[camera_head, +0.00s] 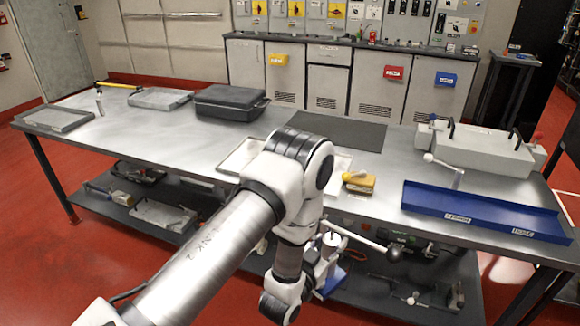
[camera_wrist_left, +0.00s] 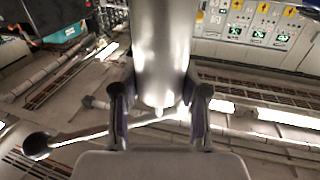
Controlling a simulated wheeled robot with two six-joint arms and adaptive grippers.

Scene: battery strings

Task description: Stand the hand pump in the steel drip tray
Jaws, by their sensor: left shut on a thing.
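The hand pump (camera_head: 327,262) shows in the head view just in front of the table's near edge, roughly upright, with its lever reaching right to a round knob. My left gripper (camera_wrist_left: 160,100) is shut on it; in the left wrist view the pump's metal cylinder (camera_wrist_left: 160,45) lies between the two fingers and the lever crosses behind. In the head view my left arm hides much of the gripper. A shallow bright tray, which looks like the steel drip tray (camera_head: 232,162), lies on the table behind my arm, partly hidden by it. My right gripper is not in view.
A yellow device (camera_head: 358,182) lies beside the tray's right end. A blue tray (camera_head: 485,212) and a grey lidded box (camera_head: 480,150) are at the right. A dark case (camera_head: 230,103) and a black mat (camera_head: 335,131) lie behind. The lower shelf (camera_head: 370,292) holds several items.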

